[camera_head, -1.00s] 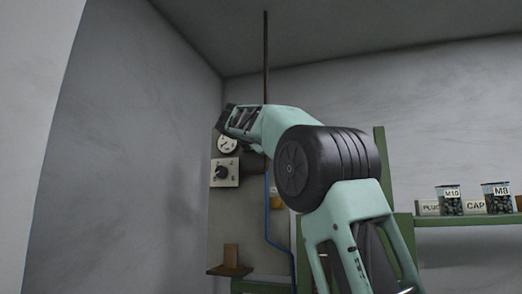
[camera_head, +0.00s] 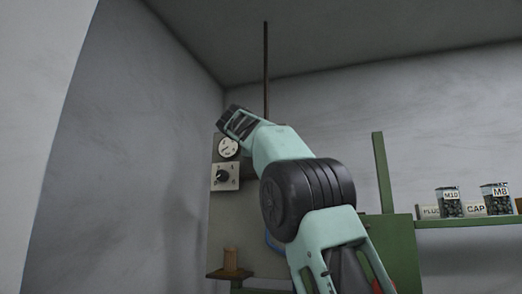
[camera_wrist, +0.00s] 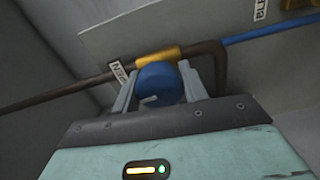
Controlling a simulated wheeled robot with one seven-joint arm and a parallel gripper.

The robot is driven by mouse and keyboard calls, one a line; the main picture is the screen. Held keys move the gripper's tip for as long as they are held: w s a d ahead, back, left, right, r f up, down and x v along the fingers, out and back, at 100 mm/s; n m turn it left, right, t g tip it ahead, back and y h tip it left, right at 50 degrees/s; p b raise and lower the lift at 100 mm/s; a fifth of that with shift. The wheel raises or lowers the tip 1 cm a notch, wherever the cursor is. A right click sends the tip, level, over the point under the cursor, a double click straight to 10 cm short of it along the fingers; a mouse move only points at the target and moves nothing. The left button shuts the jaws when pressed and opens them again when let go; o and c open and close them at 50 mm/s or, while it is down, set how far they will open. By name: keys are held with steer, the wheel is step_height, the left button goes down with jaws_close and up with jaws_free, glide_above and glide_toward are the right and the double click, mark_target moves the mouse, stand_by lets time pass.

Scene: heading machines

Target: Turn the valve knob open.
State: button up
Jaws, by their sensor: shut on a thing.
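The valve knob (camera_wrist: 155,84) is a round blue knob with a light mark on its face, in front of a brass-coloured valve body (camera_wrist: 158,57) on a brown pipe. My gripper (camera_wrist: 158,80) has one finger on each side of the knob and is shut on it. An OPEN label (camera_wrist: 121,70) sits on the panel to the knob's left. In the head view my gripper (camera_head: 236,121) is up at the panel's top, and the knob is hidden there.
A gauge (camera_head: 228,147) and a black selector dial (camera_head: 222,176) are on the panel (camera_head: 228,225) below my gripper. A green shelf (camera_head: 470,220) with labelled jars is at the right. Grey wall borders the left.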

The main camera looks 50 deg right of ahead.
steer(key=shift+f+m, duration=0.1)
steer(key=shift+m, duration=0.5)
steer(key=o, duration=1)
steer(key=shift+c, duration=0.2)
steer(key=shift+a, duration=0.1)
steer(key=b+v, duration=0.6)
steer(key=v, duration=1.1)
steer(key=shift+b, duration=0.35)
